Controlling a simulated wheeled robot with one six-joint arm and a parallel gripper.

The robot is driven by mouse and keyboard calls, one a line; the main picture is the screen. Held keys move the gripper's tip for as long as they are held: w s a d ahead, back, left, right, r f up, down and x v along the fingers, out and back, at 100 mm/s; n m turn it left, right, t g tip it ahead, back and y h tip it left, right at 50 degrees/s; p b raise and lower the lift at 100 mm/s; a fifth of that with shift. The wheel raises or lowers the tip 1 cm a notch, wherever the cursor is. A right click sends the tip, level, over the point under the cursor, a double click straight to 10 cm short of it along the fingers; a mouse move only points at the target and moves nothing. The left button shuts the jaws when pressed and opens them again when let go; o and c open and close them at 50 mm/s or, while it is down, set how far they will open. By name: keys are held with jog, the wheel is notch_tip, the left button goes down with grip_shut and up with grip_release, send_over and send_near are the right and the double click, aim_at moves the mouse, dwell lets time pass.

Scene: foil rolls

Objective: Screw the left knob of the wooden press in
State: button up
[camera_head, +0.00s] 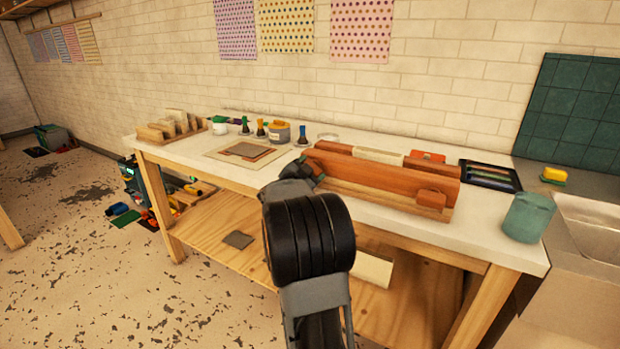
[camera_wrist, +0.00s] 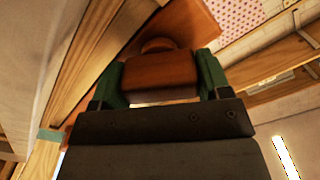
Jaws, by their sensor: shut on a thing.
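The wooden press (camera_head: 375,168) is a long reddish-brown piece on the white-topped workbench. Its right knob (camera_head: 432,198) shows at the right of its front face. The left knob is hidden behind my arm in the head view. In the wrist view the left knob (camera_wrist: 158,72) is a brown wooden block against the press face (camera_wrist: 185,22). My gripper (camera_wrist: 163,76) has one green finger on each side of the knob and is shut on it. In the head view my gripper (camera_head: 309,170) is at the press's left end, its fingers mostly hidden.
The workbench (camera_head: 375,215) also holds pots and brushes, a dark tray (camera_head: 490,176) and a teal cup (camera_head: 528,217). A sink (camera_head: 590,225) is at the right. A lower shelf (camera_head: 215,225) lies under the top. Open floor is at the left.

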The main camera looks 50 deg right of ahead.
jog(key=m+b, duration=0.1)
jog(key=m, duration=0.1)
jog(key=m+b, duration=0.4)
jog(key=m, duration=0.1)
jog(key=shift+f, duration=0.4)
jog(key=m+b, duration=0.5)
jog(key=m, duration=0.1)
jog(key=shift+m, duration=0.3)
jog(key=m+b, duration=0.4)
jog(key=m, duration=0.2)
jog(key=shift+b, duration=0.3)
jog(key=m+b, duration=0.2)
jog(key=m, duration=0.1)
jog(key=shift+m, duration=0.3)
jog(key=shift+r+m+b, duration=0.2)
jog(key=shift+m+b, duration=0.6)
jog(key=shift+m, duration=0.6)
jog(key=shift+r, duration=0.1)
jog(key=o, duration=0.7)
jog(key=shift+a+r, duration=0.1)
jog(key=shift+a, duration=0.05)
jog(key=shift+o, duration=1.1)
